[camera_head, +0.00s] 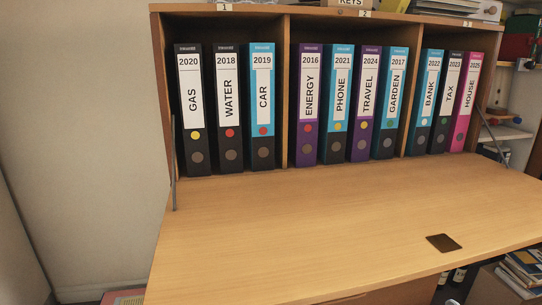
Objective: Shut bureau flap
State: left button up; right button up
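The bureau flap (290,230) is open and lies flat as a wide wooden shelf in front of the bureau (160,90). A dark square plate (443,243) sits on the flap near its front right edge. A metal stay (174,165) joins the flap to the left side of the bureau, and another stay (490,135) shows at the right side. Neither of my grippers is in view.
Labelled binders stand upright in three compartments, among them GAS (189,110), PHONE (339,105) and HOUSE (465,105). The flap's top is otherwise clear. A shelf unit (515,130) stands at the right, with books (522,270) below. A bare wall (80,130) is left.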

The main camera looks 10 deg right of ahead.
aim_at(308, 236)
jog(key=k, duration=1.25)
